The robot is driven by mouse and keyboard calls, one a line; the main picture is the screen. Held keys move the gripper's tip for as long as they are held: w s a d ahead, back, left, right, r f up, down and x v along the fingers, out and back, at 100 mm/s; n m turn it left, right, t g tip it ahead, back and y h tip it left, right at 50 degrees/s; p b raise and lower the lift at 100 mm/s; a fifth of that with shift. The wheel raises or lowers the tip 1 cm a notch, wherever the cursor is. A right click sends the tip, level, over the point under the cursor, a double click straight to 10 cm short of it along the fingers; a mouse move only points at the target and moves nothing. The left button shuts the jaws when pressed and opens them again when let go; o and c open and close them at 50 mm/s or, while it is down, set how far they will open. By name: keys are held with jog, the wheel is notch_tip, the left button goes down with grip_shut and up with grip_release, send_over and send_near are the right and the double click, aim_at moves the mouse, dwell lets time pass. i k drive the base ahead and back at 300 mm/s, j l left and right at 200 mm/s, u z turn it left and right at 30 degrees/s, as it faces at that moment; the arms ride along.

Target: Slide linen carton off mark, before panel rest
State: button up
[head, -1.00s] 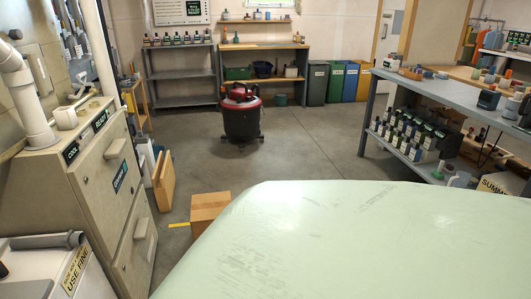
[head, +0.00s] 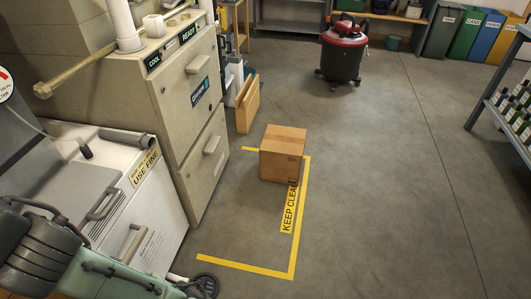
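The linen carton (head: 281,160), a closed brown cardboard box, stands upright on the floor in the head view. It sits over the far side of the yellow floor mark (head: 245,269), hiding part of its far line. The mark reads KEEP CLEAR along its right side, and its near area is bare floor. A tan panel (head: 248,104) leans upright beside the furnace, behind and left of the carton, apart from it. My arm's dark and pale green links fill the lower left corner, well away from the carton. I cannot make out my gripper's fingers in the view.
The beige furnace cabinet (head: 187,84) borders the mark on the left, with a white unit (head: 143,222) in front of it. A red and black shop vacuum (head: 343,52) stands farther back. A grey shelf (head: 500,110) is at right; the floor between is clear.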

aim_at(281, 148)
jog(key=z, duration=0.2)
jog(key=i+l+u, duration=0.1)
jog(key=i+l, duration=0.2)
jog(key=i+l+u, duration=0.15)
jog(key=i+l, duration=0.15)
jog(key=i+l+u, duration=0.1)
jog(key=i+l, duration=0.25)
jog(key=i+l+u, duration=0.25)
jog(key=i+l, duration=0.25)
jog(key=l, duration=0.25)
jog(key=i+l+u, duration=0.15)
jog(key=l, duration=0.25)
jog(key=i+l+u, duration=0.1)
jog(key=i+l, duration=0.25)
jog(key=k+l+u, duration=0.15)
jog(key=l, duration=0.45)
jog(key=i, duration=0.45)
